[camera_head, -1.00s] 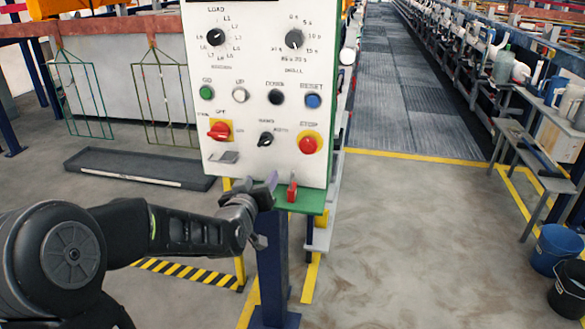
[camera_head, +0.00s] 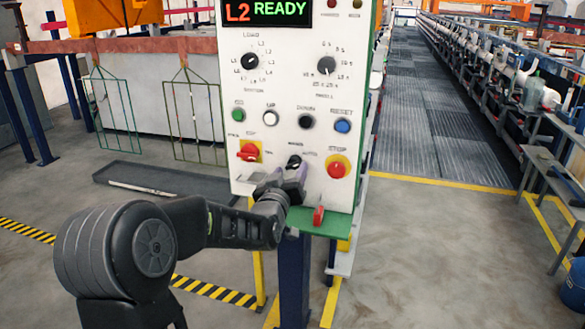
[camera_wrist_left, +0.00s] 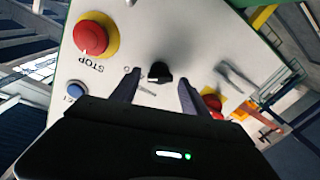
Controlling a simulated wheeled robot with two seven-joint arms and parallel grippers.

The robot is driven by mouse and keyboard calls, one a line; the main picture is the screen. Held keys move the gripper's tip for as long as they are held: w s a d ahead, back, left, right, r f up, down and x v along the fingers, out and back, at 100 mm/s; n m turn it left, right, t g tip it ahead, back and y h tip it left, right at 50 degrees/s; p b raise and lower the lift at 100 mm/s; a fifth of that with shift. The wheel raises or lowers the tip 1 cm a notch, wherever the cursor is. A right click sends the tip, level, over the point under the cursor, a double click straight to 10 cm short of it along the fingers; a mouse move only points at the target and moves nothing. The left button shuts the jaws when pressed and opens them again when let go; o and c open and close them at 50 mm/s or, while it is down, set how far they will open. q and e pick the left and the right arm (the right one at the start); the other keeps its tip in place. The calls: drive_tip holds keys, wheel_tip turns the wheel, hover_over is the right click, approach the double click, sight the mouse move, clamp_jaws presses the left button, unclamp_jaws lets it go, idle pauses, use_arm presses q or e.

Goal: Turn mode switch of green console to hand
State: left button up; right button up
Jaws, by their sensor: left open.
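The console (camera_head: 290,100) has a white face with green edges and a lit "L2 READY" display. Its mode switch (camera_head: 294,161) is a small black knob on the lower face, with small labels around it, one reading AUTO. I cannot tell where its pointer stands. My left gripper (camera_head: 285,182) is open just below the knob in the head view and partly covers the face there. In the left wrist view, the black knob (camera_wrist_left: 160,72) shows between the two open fingers (camera_wrist_left: 159,84), with no contact visible. My right gripper is not in view.
A red STOP button (camera_head: 338,167) on yellow is close right of the knob, and a red switch (camera_head: 249,152) on yellow is to its left. A red lever (camera_head: 319,215) sits on the green lower ledge. Open floor (camera_head: 440,260) lies to the right.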

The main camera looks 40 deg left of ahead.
use_arm(q)
drive_tip(key=shift+x, duration=1.3)
clamp_jaws()
